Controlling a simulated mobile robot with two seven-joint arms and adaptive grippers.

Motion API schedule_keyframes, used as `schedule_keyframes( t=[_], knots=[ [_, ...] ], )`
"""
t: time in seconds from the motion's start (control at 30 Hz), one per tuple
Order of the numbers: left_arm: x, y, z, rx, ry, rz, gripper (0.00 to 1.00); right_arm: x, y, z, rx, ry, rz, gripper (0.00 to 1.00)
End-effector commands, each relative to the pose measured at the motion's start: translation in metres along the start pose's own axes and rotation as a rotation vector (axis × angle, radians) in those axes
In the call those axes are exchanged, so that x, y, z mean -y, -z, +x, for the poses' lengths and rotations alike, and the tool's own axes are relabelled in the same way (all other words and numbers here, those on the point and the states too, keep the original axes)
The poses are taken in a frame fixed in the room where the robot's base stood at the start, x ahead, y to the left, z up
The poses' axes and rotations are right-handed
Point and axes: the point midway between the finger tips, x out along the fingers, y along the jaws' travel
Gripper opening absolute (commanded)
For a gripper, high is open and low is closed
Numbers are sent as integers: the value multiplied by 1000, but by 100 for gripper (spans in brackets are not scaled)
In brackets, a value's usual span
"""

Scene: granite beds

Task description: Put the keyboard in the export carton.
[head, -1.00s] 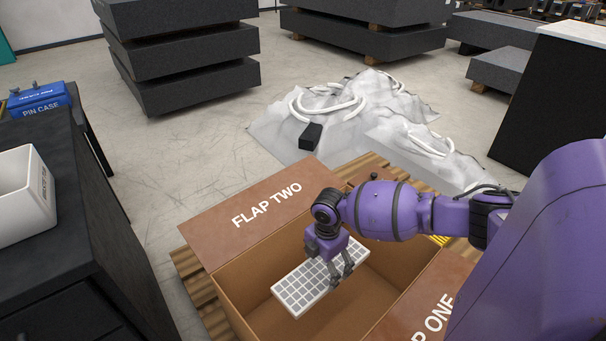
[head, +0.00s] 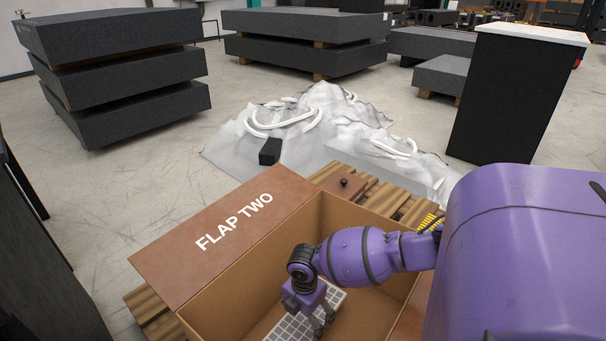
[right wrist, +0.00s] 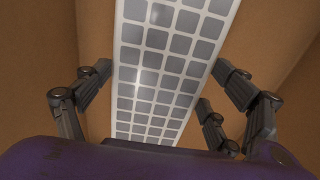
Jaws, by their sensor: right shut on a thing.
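The keyboard (head: 288,329), white with grey keys, is inside the open brown export carton (head: 222,306), below the level of its rim. My right gripper (head: 324,323) is above it, pointing down, with its fingers at the keyboard's two long edges. In the right wrist view the keyboard (right wrist: 165,60) lies between the fingers of the gripper (right wrist: 163,80), which is shut on it across its width. My gripper hides part of the keyboard, and the frame edge cuts off the carton's near part. I cannot tell whether the keyboard touches the carton floor. My left gripper is not in view.
A flap marked FLAP TWO (head: 225,225) is folded outward at the carton's left. The carton stands on a wooden pallet (head: 150,315). Behind it lies grey-white sheeting (head: 310,125) with white hose. Stacked granite slabs (head: 120,75) and a dark cabinet (head: 510,95) stand farther back.

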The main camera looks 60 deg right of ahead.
Motion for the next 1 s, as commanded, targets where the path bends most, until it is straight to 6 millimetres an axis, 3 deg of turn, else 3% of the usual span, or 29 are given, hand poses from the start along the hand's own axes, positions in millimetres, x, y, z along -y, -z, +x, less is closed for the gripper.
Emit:
schedule_keyframes(
  t=[0.1,0.2,0.6,0.63,0.73,1.0],
  knots=[
    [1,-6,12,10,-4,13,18,1,1,25,-2,2,0,43],
    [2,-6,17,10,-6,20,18,0,1,37,-1,2,-1,43],
    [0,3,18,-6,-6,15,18,0,1,40,-1,0,-1,43],
    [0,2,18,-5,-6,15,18,1,1,40,-1,1,-1,88],
    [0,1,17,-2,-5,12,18,1,1,40,-1,1,-1,100],
    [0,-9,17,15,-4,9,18,1,1,40,-1,1,-1,100]
  ],
)
